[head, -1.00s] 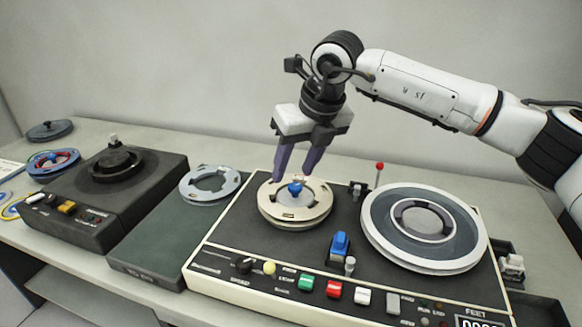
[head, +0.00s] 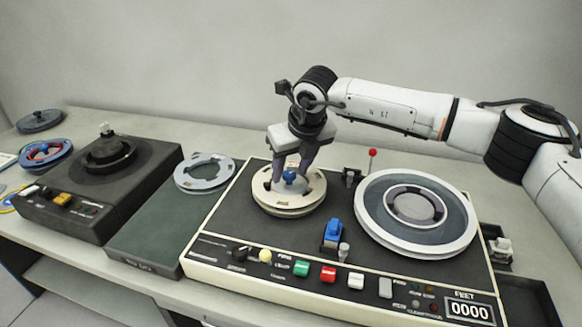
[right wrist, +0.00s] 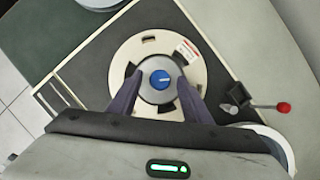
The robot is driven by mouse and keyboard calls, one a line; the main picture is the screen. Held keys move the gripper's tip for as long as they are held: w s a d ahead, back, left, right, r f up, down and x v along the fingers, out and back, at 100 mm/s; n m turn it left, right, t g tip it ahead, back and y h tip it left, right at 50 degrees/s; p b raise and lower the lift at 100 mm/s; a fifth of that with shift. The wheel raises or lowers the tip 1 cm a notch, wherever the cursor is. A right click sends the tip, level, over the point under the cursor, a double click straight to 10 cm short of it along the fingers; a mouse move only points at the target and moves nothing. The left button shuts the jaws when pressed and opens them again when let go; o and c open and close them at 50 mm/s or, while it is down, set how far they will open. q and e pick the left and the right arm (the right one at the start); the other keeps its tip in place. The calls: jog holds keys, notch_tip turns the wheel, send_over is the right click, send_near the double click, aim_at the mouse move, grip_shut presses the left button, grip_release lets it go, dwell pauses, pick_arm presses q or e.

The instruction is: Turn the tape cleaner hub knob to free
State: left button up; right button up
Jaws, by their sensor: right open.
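The tape cleaner (head: 225,225) is a dark-topped deck with a cream front edge. On its left side sits a cream reel (head: 285,206) with a blue hub knob (head: 289,176) at its centre. In the right wrist view the blue knob (right wrist: 160,79) carries a pale mark that points sideways. My right gripper (head: 290,182) is open, with its two purple-grey fingers pointing down, one on each side of the knob. In the right wrist view the fingertips (right wrist: 160,86) stand apart from the knob, over the hub. My left gripper is not in view.
A large grey reel (head: 413,205) fills the deck's right side. A red-tipped lever (head: 372,154) and a blue block (head: 333,232) stand between the reels. To the left are an empty grey reel (head: 205,173) on a green surface and a black machine (head: 95,205).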

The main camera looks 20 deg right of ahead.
jog(key=shift+c, duration=0.6)
jog(key=c, duration=0.9)
jog(key=shift+c, duration=0.2)
jog(key=shift+n, duration=0.4)
jog(key=n+y+b, duration=0.1)
jog(key=n, duration=0.1)
jog(key=shift+d+n, duration=0.15)
jog(key=shift+n, duration=0.15)
jog(key=n, duration=0.1)
jog(key=n+g+y, duration=0.1)
jog(key=n, duration=0.1)
jog(key=shift+w+d+n+y, duration=0.1)
jog(key=shift+w+n+y, duration=0.05)
jog(key=shift+n+y, duration=0.15)
jog(key=n+g, duration=0.1)
jog(key=n, duration=0.2)
jog(key=shift+w+n+y+p, duration=0.1)
jog(key=shift+n+y+p, duration=0.2)
jog(key=shift+y+p, duration=0.1)
jog(key=shift+w+d+n+g, duration=0.1)
jog(key=shift+n+g, duration=0.6)
jog(key=shift+n, duration=0.9)
